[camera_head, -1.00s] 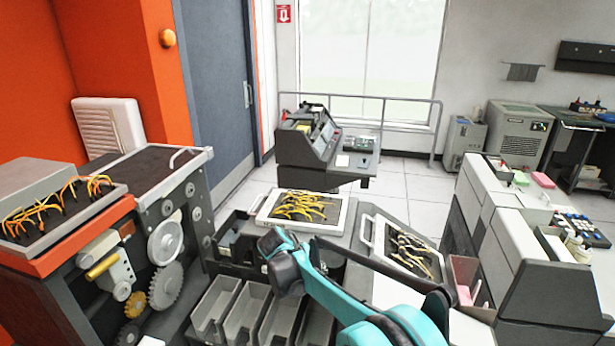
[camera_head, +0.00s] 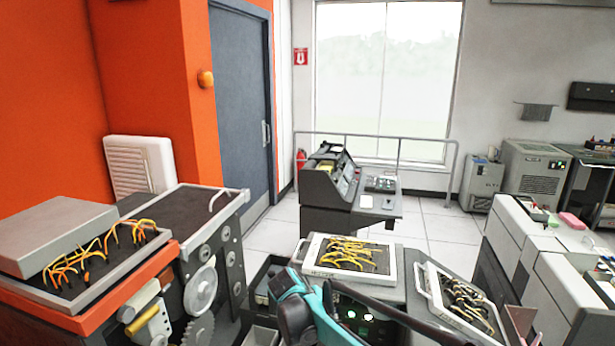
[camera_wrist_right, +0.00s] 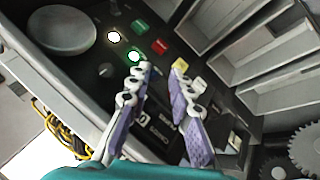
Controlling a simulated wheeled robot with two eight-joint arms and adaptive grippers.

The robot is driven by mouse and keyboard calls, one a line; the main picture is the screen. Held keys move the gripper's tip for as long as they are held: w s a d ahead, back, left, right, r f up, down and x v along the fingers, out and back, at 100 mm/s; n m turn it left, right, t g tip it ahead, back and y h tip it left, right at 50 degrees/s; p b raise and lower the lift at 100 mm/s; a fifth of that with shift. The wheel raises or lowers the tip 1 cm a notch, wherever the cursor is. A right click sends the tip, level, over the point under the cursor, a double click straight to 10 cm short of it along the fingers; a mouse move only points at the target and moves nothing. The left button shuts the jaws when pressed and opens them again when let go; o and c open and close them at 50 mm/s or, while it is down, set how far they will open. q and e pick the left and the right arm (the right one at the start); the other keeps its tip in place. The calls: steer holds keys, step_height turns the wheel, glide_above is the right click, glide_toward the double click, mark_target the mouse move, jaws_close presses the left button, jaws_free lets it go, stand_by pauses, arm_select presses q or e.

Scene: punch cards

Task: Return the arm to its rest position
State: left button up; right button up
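My right arm (camera_head: 318,318), teal and black, reaches in from the lower right of the head view over the machine's front. Its gripper cannot be made out there. In the right wrist view my right gripper (camera_wrist_right: 162,78) has its two purple-padded fingers apart, with nothing between them. It hangs over a dark control panel (camera_wrist_right: 110,72) with green, red and yellow buttons. Whether the fingertips touch the panel cannot be told. My left gripper is not in view.
White-framed trays of wires (camera_head: 310,256) and (camera_head: 432,290) lie on the machine around my arm. An orange-edged unit with yellow wires (camera_head: 172,250) stands left. A grey console (camera_head: 335,190) stands behind. Grey bins (camera_wrist_right: 240,55) border the panel. Open floor (camera_head: 430,207) lies at the back.

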steer(key=s+d+r+y, duration=0.1)
steer(key=s+d+r, duration=0.35)
steer(key=s, duration=0.35)
steer(key=s+d+r+y, duration=0.25)
steer(key=s+d, duration=0.25)
steer(key=s, duration=0.3)
steer(key=s+d+f+m+t, duration=0.1)
steer(key=s+f, duration=0.1)
steer(key=s, duration=0.6)
steer(key=s+d+f+t+y, duration=0.1)
steer(key=s+d+f, duration=0.1)
steer(key=s, duration=0.6)
steer(key=shift+s+d+f+m, duration=0.15)
steer(key=shift+s+f+m, duration=0.1)
steer(key=shift+m, duration=0.15)
steer(key=shift+y, duration=0.25)
